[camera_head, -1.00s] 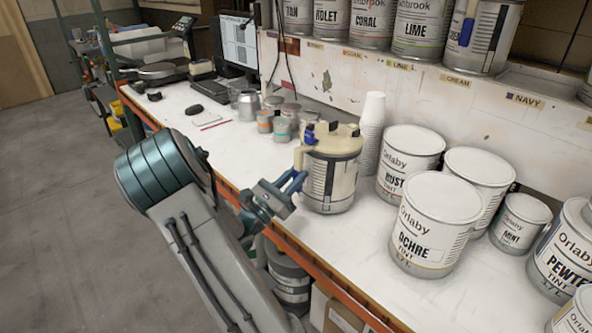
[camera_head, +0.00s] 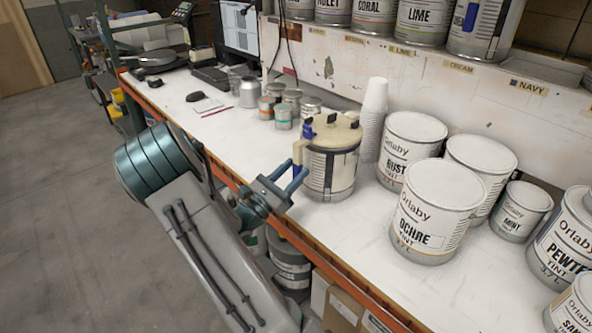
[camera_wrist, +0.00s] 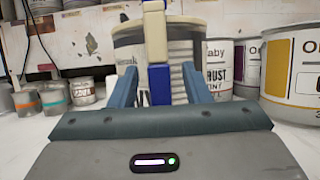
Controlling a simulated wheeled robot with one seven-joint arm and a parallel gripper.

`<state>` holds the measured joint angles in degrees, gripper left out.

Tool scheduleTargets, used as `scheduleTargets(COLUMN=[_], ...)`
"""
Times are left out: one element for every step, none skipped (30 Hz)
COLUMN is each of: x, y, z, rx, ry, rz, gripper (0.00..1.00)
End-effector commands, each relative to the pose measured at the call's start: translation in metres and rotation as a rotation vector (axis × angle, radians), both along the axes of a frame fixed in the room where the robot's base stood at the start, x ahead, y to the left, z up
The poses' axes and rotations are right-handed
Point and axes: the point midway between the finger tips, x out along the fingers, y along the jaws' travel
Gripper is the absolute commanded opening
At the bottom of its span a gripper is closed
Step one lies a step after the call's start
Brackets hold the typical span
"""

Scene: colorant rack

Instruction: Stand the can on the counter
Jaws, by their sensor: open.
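The can (camera_head: 334,173) is a metal-and-white tin with a cream lid collar and a cream side handle with a blue part. It stands upright on the white counter (camera_head: 235,145), near its front edge. My gripper (camera_head: 296,170) is at the can's handle side, with two separated blue fingers. In the wrist view the fingers of my gripper (camera_wrist: 160,88) are open on either side of the handle (camera_wrist: 155,40), with gaps to it. The can (camera_wrist: 128,54) fills the view behind, its lower part hidden by my gripper.
A stack of white cups (camera_head: 373,120) stands close behind the can. The OCHRE tin (camera_head: 432,215), RUST tin (camera_head: 408,150) and other tins crowd the right. Small pots (camera_head: 283,117) stand to the left. An orange edge rail (camera_head: 310,242) runs along the counter front.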

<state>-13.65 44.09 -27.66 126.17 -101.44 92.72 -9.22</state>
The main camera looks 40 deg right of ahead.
Motion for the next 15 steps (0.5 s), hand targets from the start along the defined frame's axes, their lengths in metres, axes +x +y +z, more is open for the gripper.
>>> scheduleTargets(x=[0.000, 0.000, -0.001, -0.001, -0.002, -0.003, -0.003, -0.003, -0.004, -0.005, -0.005, -0.005, -0.006, -0.006, -0.007], y=[0.009, 0.015, 0.023, 0.029, 0.035, 0.043, 0.049, 0.055, 0.062, 0.067, 0.072, 0.078, 0.082, 0.085, 0.089], z=[-0.006, -0.009, -0.013, -0.015, -0.018, -0.022, -0.024, -0.027, -0.030, -0.032, -0.034, -0.036, -0.038, -0.039, -0.040], rx=[0.001, 0.001, 0.001, 0.000, 0.000, 0.001, 0.000, 0.000, -0.001, -0.001, 0.000, 0.000, 0.000, -0.001, -0.002], ry=[0.002, 0.002, 0.002, 0.002, 0.002, 0.003, 0.004, 0.002, 0.002, 0.002, 0.003, 0.002, 0.002, 0.002, 0.001], rz=[0.005, 0.005, 0.005, 0.005, 0.005, 0.005, 0.006, 0.005, 0.005, 0.005, 0.004, 0.005, 0.004, 0.004, 0.003], gripper=[0.43, 0.43, 0.43, 0.43, 0.43, 0.43, 0.43, 0.43, 0.43, 0.43, 0.43, 0.43, 0.43, 0.43, 0.43])
